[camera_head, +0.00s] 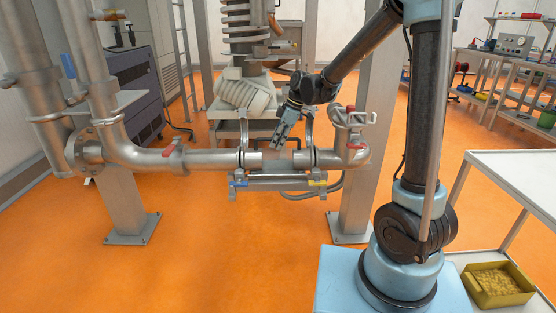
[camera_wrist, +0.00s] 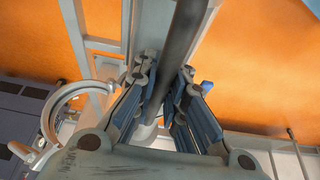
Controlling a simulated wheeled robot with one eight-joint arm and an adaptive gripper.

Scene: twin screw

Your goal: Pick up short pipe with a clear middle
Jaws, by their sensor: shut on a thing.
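The short pipe (camera_head: 277,155) lies level in the gap of the horizontal metal pipe line, between two upright, open-looking clamp rings (camera_head: 243,137) and (camera_head: 311,131). My gripper (camera_head: 281,142) reaches down to it from above and is shut on it. The fingers cover part of its middle, so the clear section is hard to make out. In the wrist view, a dark tube runs between the two blue-grey fingers of my gripper (camera_wrist: 166,80); I cannot tell for sure that it is the clear middle. One open clamp ring (camera_wrist: 50,115) shows left of the fingers.
A support frame with a blue and a yellow handle (camera_head: 317,184) sits under the gap. Red-handled valves (camera_head: 174,152) and (camera_head: 357,116) flank it on the line. A white table (camera_head: 515,170) stands right, above a yellow bin (camera_head: 520,297). Orange floor in front is clear.

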